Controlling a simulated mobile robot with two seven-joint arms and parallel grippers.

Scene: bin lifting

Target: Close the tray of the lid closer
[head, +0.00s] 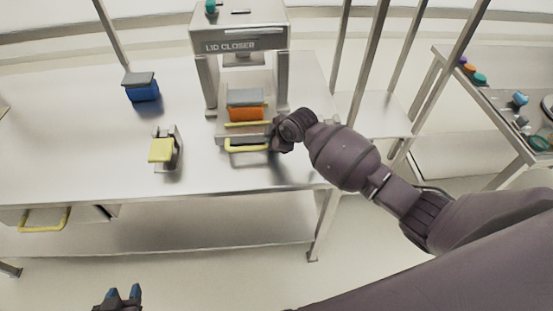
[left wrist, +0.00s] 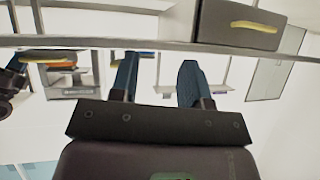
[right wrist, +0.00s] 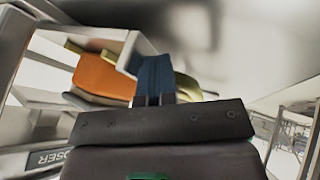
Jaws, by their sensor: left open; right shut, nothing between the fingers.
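The lid closer (head: 243,45) stands at the back of the steel table. Its tray (head: 228,139) sticks out at the front, with a yellow handle (head: 247,148). An orange bin (head: 246,114) with a grey lid sits on the tray between the posts. My right gripper (head: 277,137) is at the tray's right front corner; its fingertips are hidden in the head view. In the right wrist view its fingers (right wrist: 154,78) are shut and empty, close to the yellow handle (right wrist: 187,88); I cannot tell if they touch. My left gripper (head: 123,295) is open and empty, low in front of the table.
A blue bin (head: 143,92) with a grey lid stands at the table's back left. A small fixture with a yellow pad (head: 161,150) stands left of the tray. A yellow-handled drawer (head: 45,219) is under the table. The table's left front is clear.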

